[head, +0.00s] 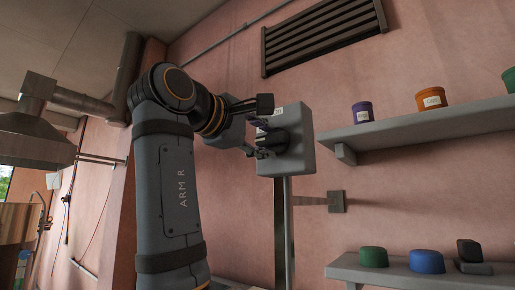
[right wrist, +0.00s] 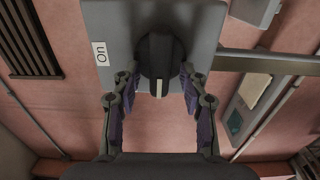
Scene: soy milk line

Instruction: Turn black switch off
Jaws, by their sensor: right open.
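The black switch (head: 276,138) is a round knob on the front of a grey box (head: 298,160) fixed to a post by the pink wall. In the right wrist view the knob (right wrist: 158,55) shows a raised grip with a pale line along it. A white label reading "On" (right wrist: 101,52) is on the box, left of the knob. My right gripper (right wrist: 158,76) is open, with one finger on each side of the knob. I cannot tell whether the fingers touch it. In the head view the gripper (head: 262,138) is in front of the box and partly covers the knob. My left gripper is out of view.
A shelf (head: 440,122) right of the box holds a purple pot (head: 362,112) and an orange pot (head: 431,99). A lower shelf (head: 400,276) holds green and blue lidded things and a dark object. A slatted vent (head: 322,34) is above. A metal hood (head: 35,135) is at left.

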